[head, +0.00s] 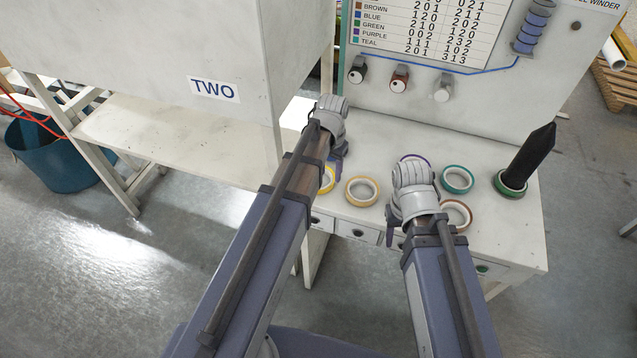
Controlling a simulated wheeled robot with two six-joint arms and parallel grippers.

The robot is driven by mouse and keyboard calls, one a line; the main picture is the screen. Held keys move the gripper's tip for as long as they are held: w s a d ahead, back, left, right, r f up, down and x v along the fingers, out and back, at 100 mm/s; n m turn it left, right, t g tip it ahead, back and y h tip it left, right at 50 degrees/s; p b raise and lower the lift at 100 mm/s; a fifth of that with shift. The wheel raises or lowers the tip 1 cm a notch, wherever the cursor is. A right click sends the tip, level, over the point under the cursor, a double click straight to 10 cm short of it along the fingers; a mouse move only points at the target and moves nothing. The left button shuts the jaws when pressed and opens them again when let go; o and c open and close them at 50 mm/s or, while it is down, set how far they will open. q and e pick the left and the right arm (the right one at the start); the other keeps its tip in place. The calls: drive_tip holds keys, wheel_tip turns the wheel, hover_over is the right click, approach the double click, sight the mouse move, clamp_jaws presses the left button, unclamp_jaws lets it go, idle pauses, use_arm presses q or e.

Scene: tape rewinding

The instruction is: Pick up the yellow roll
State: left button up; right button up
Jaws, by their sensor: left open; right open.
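A bright yellow roll (331,181) lies on the white table, partly hidden behind my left arm. My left gripper (338,168) hangs over the table right at the yellow roll's upper edge; it is open, and its fingers are mostly hidden by its own wrist. I cannot tell whether they touch the roll. My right gripper (393,222) is open near the front edge of the table, right of a tan-yellow roll (350,196), and is partly hidden by its wrist.
A purple roll (414,156), a teal roll (458,191) and a brown roll (466,209) lie around my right wrist. A green roll (510,193) sits around the base of a black cone (532,160). A white winder panel (520,95) stands behind; a large box (190,45) is at left.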

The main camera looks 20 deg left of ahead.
sight(331, 184)
use_arm(q)
drive_tip(key=f+b, duration=0.5)
drive_tip(key=shift+w+d+f, duration=0.1)
drive_tip(key=shift+d, duration=0.1)
drive_tip(key=shift+c, duration=0.4)
clamp_jaws()
